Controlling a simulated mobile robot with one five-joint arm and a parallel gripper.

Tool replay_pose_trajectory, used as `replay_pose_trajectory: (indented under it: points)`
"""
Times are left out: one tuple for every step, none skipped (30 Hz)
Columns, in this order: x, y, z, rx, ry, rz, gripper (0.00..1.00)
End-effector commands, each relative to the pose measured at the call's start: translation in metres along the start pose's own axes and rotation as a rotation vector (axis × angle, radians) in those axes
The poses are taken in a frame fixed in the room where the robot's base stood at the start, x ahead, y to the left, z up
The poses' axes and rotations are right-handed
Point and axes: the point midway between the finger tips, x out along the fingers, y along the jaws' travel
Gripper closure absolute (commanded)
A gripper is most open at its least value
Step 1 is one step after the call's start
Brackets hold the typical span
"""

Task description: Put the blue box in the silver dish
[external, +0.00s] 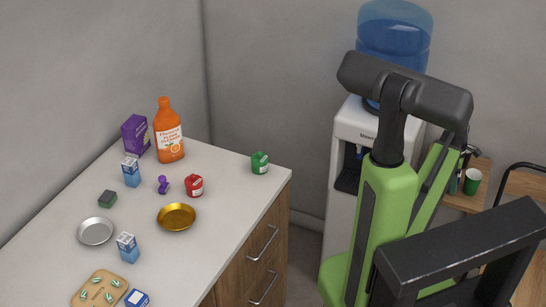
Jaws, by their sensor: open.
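The silver dish (95,231) is a shallow round dish, empty, on the left part of the white counter. A small blue box with a white label (137,298) lies at the bottom edge of the view, partly cut off, beside a tan board. Two upright blue-and-white cartons also stand on the counter: one (127,247) just right of and nearer than the silver dish, one (131,172) farther back. I cannot tell for certain which is the task's blue box. My green and black arm fills the right side; my gripper cannot be made out.
A gold dish (177,217), red can (194,185), green can (260,163), purple item (163,185), dark green block (107,199), orange bottle (168,131), purple box (136,136) and tan board (99,289) share the counter. A water cooler (360,140) stands behind my arm.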

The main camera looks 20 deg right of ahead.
Motion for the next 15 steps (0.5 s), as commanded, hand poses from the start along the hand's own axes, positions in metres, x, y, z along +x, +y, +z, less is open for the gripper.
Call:
replay_pose_trajectory:
  points:
    - [-0.0007, 0.0, 0.0002, 0.0, 0.0, 0.0, 0.36]
    - [-0.0015, 0.0, 0.0003, 0.0, 0.0, 0.0, 0.36]
    - [-0.0019, 0.0, 0.0003, 0.0, 0.0, 0.0, 0.36]
    - [-0.002, 0.0, 0.0002, 0.0, 0.0, 0.0, 0.36]
    - [-0.002, 0.0, 0.0002, 0.0, 0.0, 0.0, 0.38]
    - [-0.002, 0.0, 0.0002, 0.0, 0.0, 0.0, 0.43]
    - [-0.0021, 0.0, 0.0002, 0.0, 0.0, 0.0, 0.47]
    - [-0.0021, 0.0, 0.0002, 0.0, 0.0, 0.0, 0.51]
    - [-0.0021, 0.0, 0.0002, 0.0, 0.0, 0.0, 0.56]
    - [-0.0021, 0.0, 0.0001, 0.0, 0.0, 0.0, 0.6]
    - [-0.0021, 0.0, 0.0001, 0.0, 0.0, 0.0, 0.64]
    - [-0.0021, 0.0, 0.0001, 0.0, 0.0, 0.0, 0.69]
    - [-0.0021, 0.0, 0.0001, 0.0, 0.0, 0.0, 0.73]
    - [-0.002, 0.0, 0.0001, 0.0, 0.0, 0.0, 0.77]
    - [-0.002, 0.0, 0.0001, 0.0, 0.0, 0.0, 0.82]
